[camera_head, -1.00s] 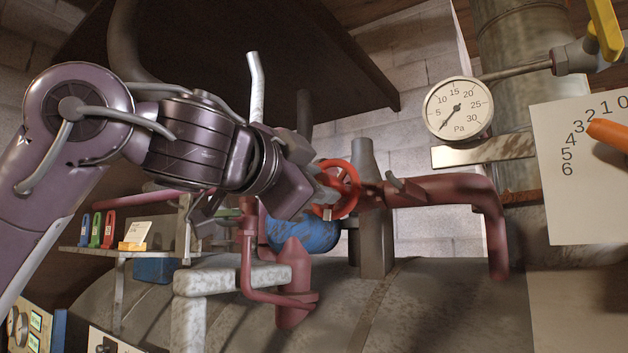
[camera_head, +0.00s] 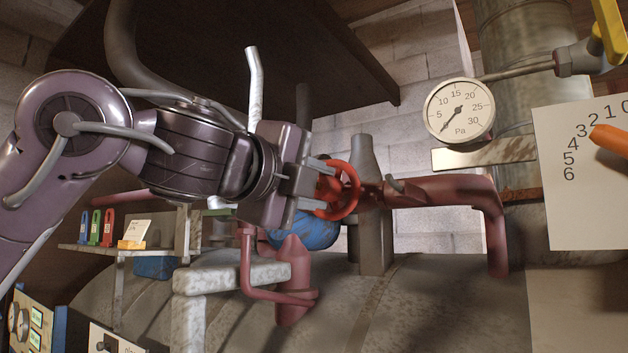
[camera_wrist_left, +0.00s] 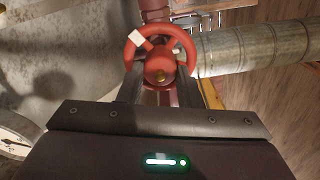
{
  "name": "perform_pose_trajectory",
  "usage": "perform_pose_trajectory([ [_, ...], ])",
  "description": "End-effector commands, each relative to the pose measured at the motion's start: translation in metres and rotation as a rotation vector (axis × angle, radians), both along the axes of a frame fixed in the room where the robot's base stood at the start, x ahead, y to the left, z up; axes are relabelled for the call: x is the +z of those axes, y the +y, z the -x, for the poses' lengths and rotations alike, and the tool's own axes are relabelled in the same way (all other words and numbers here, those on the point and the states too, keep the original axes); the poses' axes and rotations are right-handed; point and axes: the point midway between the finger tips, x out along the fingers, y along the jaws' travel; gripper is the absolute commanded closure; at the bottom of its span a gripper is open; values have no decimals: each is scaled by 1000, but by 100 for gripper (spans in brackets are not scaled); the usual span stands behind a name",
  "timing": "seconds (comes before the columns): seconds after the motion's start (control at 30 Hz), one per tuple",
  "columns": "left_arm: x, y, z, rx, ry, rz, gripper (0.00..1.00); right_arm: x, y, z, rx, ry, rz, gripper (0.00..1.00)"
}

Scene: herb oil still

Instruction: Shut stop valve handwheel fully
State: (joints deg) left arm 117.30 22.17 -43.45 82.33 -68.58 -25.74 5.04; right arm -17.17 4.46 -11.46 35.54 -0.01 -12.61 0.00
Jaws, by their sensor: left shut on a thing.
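The red stop valve handwheel (camera_head: 347,190) sits on the dark red pipe (camera_head: 445,190) in the middle of the head view. My left gripper (camera_head: 326,188) reaches it from the left and is shut on it. In the left wrist view the handwheel (camera_wrist_left: 161,55) is straight ahead, with a white mark on its upper left rim and a brass-coloured nut at its hub. The fingers reach the wheel's lower part, and their tips are partly hidden there. My right gripper is in neither view.
A round Pa gauge (camera_head: 459,110) is right of the wheel, its needle low. A white sheet numbered 0 to 6 (camera_head: 585,205) with an orange pointer (camera_head: 610,139) is at the far right. A pale bent bar (camera_head: 255,85) rises behind my arm. Pale pipework (camera_head: 235,278) stands below.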

Motion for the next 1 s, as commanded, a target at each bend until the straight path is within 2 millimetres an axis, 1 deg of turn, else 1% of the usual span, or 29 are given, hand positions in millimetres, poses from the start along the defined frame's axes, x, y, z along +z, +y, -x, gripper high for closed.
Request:
perform_pose_trajectory([
  [0.5,1,1,0,2,-273,-406,91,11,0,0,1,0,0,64],
  [1.0,0,2,-1,2,-537,-799,91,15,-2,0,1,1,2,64],
])
